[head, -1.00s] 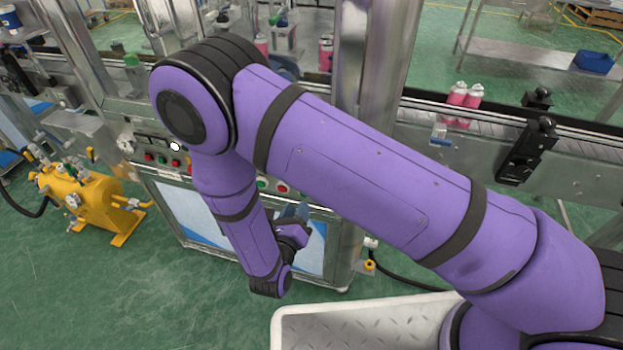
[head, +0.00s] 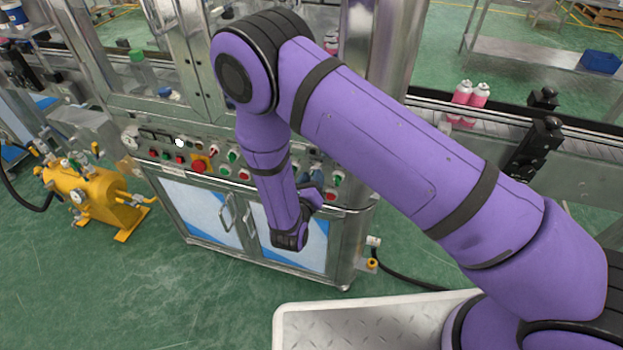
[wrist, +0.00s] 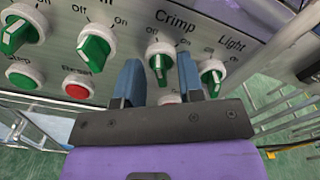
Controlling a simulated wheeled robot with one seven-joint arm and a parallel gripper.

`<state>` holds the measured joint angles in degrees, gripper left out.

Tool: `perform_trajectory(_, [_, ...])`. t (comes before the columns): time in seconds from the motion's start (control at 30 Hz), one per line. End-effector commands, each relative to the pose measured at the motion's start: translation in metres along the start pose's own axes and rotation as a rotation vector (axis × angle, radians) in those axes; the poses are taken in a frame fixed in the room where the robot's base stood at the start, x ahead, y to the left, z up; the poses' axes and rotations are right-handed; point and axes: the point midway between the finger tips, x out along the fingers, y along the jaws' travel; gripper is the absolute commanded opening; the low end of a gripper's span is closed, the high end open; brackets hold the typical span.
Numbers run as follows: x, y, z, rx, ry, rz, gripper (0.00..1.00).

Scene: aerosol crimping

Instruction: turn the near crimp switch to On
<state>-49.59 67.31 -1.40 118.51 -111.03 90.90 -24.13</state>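In the wrist view the crimp switch (wrist: 159,64) is a green knob on a white round base, below the printed word Crimp. Its grip looks roughly upright; I cannot tell its setting for sure. My gripper (wrist: 159,72) is open and empty. Its two blue-grey fingers appear on the left and right of the knob, with a gap on both sides. How far the fingertips are from the panel is unclear.
The Light switch (wrist: 211,76) sits close to the right finger. Another green switch (wrist: 95,47) and the red Reset button (wrist: 78,86) are to the left. In the head view a yellow tank (head: 88,190) stands left of the machine and pink cans (head: 470,97) stand on the conveyor.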

Motion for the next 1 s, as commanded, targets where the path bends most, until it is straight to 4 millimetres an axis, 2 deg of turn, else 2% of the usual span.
perform_trajectory(0.07, [-0.0001, 0.0000, 0.0000, 0.000, 0.000, 0.000, 0.33])
perform_trajectory(0.2, [-0.0002, 0.0000, 0.0000, 0.000, 0.000, 0.000, 0.01])
perform_trajectory(0.63, [-0.0004, -0.0001, 0.0000, 0.046, 0.000, 0.000, 0.00])
perform_trajectory(1.0, [-0.0006, -0.0009, 0.0000, 0.308, 0.000, 0.001, 0.00])
